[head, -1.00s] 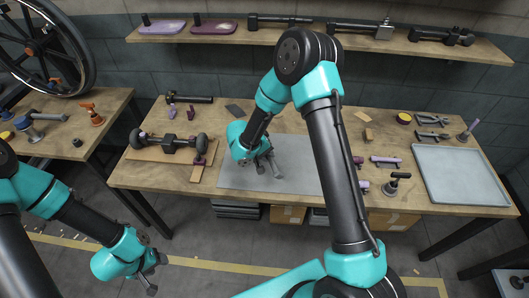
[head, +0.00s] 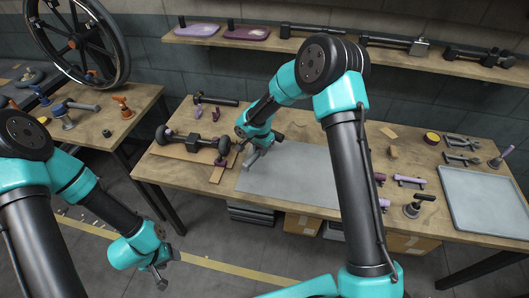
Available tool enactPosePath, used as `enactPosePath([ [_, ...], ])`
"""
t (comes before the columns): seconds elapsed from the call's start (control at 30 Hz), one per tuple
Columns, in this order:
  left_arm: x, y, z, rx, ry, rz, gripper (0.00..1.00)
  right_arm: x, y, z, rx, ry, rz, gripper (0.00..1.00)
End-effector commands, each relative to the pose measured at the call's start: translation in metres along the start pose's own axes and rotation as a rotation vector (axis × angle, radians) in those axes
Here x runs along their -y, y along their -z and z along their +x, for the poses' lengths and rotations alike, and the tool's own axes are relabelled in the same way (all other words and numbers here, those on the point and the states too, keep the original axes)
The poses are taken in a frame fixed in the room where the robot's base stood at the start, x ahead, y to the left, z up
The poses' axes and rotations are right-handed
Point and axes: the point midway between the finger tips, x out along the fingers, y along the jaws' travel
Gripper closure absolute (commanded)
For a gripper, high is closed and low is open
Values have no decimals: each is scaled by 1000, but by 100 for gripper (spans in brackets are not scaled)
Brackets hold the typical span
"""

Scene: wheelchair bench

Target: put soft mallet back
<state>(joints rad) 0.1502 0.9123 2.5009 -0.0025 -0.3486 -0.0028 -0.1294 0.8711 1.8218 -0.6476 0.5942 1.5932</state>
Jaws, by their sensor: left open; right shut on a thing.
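A dark mallet-shaped tool (head: 215,100) lies at the back left of the wooden bench (head: 330,222); I cannot tell whether it is the soft mallet. My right gripper (head: 248,160) is low over the left edge of the grey mat (head: 300,178), just right of the wheeled axle (head: 192,142). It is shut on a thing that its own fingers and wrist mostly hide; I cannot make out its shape. My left gripper (head: 161,277) is open and empty, over the floor in front of the bench.
The shelf (head: 340,48) above holds a lilac tray (head: 198,31), a plum tray (head: 246,33) and several dark tools. A grey tray (head: 487,198) lies at the bench's right end. Clamps (head: 462,150) and small parts lie beside it. A side table (head: 85,120) stands left. Most of the mat is clear.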

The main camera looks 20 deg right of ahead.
Motion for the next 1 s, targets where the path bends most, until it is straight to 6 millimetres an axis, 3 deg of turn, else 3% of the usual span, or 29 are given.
enactPosePath([
  [0.37, 0, 0, 0, 0, 0, 0, 49, -1, 0, 7, -1, -3, -2, 100],
  [1.0, 0, 0, 0, 0, 0, 0, 49, -1, 0, 60, -1, -4, -3, 100],
])
